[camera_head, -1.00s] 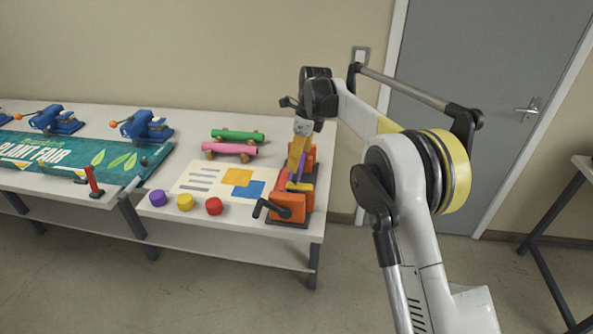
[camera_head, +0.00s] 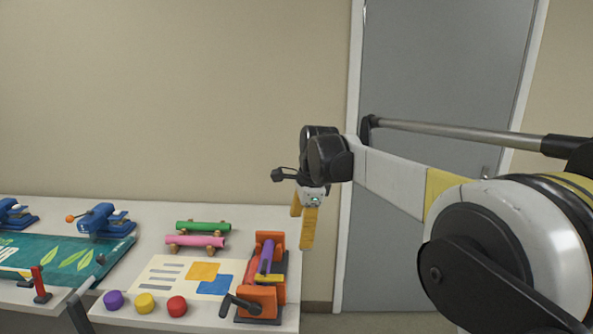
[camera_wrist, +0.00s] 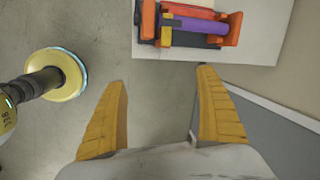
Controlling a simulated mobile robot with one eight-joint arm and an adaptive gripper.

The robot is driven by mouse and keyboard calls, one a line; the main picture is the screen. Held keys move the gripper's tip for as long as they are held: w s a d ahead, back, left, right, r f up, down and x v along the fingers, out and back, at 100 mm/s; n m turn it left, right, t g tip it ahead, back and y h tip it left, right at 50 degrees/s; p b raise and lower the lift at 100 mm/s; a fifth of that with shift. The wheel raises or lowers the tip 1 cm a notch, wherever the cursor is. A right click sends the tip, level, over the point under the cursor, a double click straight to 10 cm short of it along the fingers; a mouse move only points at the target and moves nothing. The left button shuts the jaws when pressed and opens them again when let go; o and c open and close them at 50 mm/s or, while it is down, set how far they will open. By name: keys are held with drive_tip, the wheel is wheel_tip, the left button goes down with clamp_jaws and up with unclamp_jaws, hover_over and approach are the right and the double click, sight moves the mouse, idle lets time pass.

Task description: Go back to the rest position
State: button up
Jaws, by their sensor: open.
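My gripper (camera_head: 303,226) is raised beside the right end of the table, with its yellow fingers pointing down. In the wrist view the two fingers of my gripper (camera_wrist: 163,112) stand wide apart with only bare floor between them. The orange laminator (camera_head: 262,301) stands at the table's right end, to the left of and below my gripper. It holds a purple roll (camera_head: 266,256) and also a red one. The laminator also shows at the top of the wrist view (camera_wrist: 233,28), beyond the fingertips and apart from them.
The table (camera_head: 110,318) holds a printed sheet (camera_head: 150,283), purple, yellow and red knobs, green (camera_head: 203,227) and pink (camera_head: 196,241) rolls on stands, blue clamps (camera_head: 103,220) and a green banner (camera_head: 70,257). A grey door (camera_head: 440,80) stands behind my arm. Open floor lies right of the table.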

drive_tip(key=s+d+r+n+t+b, duration=0.2)
drive_tip(key=s+d+n, duration=0.3)
drive_tip(key=s+d, duration=0.4)
drive_tip(key=s+d+f+n+t+b, duration=0.1)
drive_tip(key=s+d+f+n, duration=0.2)
drive_tip(key=s, duration=0.5)
drive_tip(key=s+d+f+n+t+h, duration=0.1)
drive_tip(key=s+d+f+n, duration=0.2)
drive_tip(key=s, duration=0.5)
drive_tip(key=s+d+f+n+t+b, duration=0.1)
drive_tip(key=s+d+f+n, duration=0.3)
drive_tip(key=s, duration=0.3)
drive_tip(key=shift+s+f+h+b, duration=0.35)
drive_tip(key=shift+s+f+h, duration=0.05)
drive_tip(key=shift+f, duration=0.4)
